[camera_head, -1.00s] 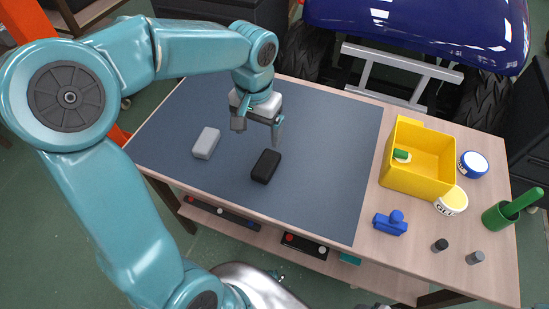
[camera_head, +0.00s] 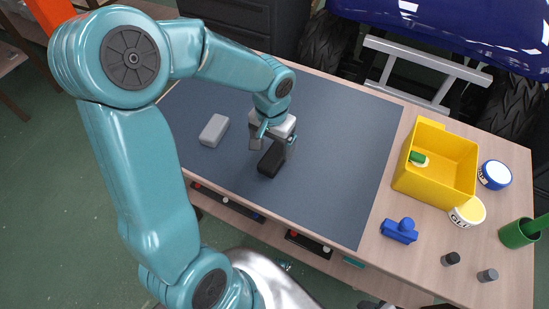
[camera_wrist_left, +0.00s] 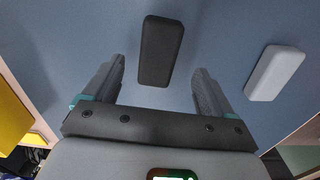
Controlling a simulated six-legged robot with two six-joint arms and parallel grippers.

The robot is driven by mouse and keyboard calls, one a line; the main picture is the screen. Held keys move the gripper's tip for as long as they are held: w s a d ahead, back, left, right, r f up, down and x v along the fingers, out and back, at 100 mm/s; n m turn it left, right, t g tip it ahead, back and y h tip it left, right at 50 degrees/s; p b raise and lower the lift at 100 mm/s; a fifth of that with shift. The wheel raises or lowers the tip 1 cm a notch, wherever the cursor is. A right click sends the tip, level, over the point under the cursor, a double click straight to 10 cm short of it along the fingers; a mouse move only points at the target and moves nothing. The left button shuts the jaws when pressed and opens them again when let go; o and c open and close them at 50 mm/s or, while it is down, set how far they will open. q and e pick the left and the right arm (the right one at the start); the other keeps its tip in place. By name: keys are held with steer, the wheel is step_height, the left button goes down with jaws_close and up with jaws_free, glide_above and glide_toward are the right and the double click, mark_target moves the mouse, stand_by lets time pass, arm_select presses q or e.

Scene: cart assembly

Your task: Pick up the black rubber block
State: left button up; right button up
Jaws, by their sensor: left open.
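The black rubber block (camera_head: 271,160) lies flat on the dark blue mat (camera_head: 335,170). In the left wrist view the block (camera_wrist_left: 161,50) is just beyond and between the spread fingers, with mat showing on both sides of it. My left gripper (camera_head: 272,143) is open and empty, right above the block; it hides part of the block's far end in the head view. The fingers of the left gripper (camera_wrist_left: 158,88) also show in the left wrist view. My right gripper is not in view.
A light grey block (camera_head: 214,131) lies on the mat to the left. A yellow bin (camera_head: 447,188), a blue part (camera_head: 399,231), glue (camera_head: 467,211), a green cup (camera_head: 518,233) and small cylinders (camera_head: 487,275) stand on the right of the table. The mat's right half is clear.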

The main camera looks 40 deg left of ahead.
mark_target(274, 155)
arm_select(q)
steer(key=f, duration=0.5)
steer(key=shift+w+b, duration=0.25)
steer(key=shift+b, duration=0.1)
steer(key=c, duration=1.2)
steer(key=shift+r, duration=0.1)
